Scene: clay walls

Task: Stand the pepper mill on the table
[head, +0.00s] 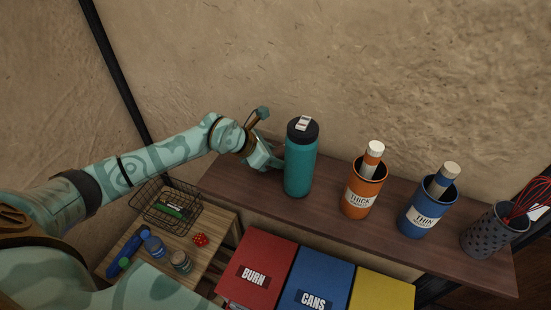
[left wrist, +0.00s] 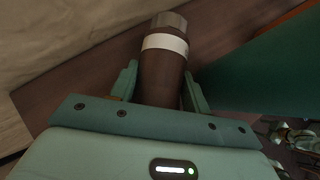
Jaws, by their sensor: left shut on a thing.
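The pepper mill (left wrist: 161,78) shows in the left wrist view as a dark brown cylinder with a white band and a grey metal cap. My left gripper (left wrist: 165,90) is shut on it, one finger on each side of its body. The cap end points away from my palm, and the lower end is hidden behind the gripper's housing. In the head view my left gripper (head: 266,157) is over the left part of the brown table (head: 330,222), just left of the teal bottle. The mill is hard to make out there, and I cannot tell its exact tilt.
The teal bottle (head: 300,165) stands close beside the gripper. An orange cup (head: 361,196), a blue cup (head: 422,217) and a grey holder with a red whisk (head: 489,236) stand farther right. Red, blue and yellow bins (head: 262,265) and a low table with a wire basket (head: 165,207) are in front.

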